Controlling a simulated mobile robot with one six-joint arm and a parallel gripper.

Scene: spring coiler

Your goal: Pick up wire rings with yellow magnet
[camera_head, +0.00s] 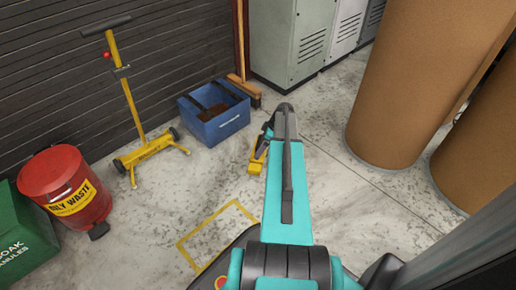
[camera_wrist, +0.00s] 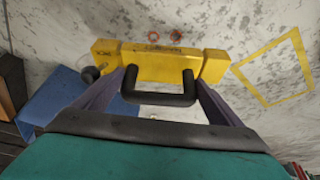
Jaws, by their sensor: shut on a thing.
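My gripper (camera_wrist: 160,92) is shut on the black handle of the yellow magnet (camera_wrist: 160,66), seen between its two fingers in the wrist view. The magnet is a wide yellow bar with a thicker block at each end. In the head view the magnet (camera_head: 257,162) shows only in part below my gripper (camera_head: 266,138), left of my teal arm. Two small reddish wire rings, one (camera_wrist: 153,36) and another (camera_wrist: 176,35), lie just beyond the magnet's far edge in the wrist view. I cannot tell whether they touch it. My arm hides the floor to the right of the magnet in the head view.
A blue bin (camera_head: 214,128) stands close behind, left of my gripper; it also shows in the wrist view (camera_wrist: 60,95). A yellow wheeled stand (camera_head: 142,150) and a red waste can (camera_head: 66,188) are at left. Large brown drums (camera_head: 410,90) stand at right. A yellow-outlined floor patch (camera_head: 215,235) is clear.

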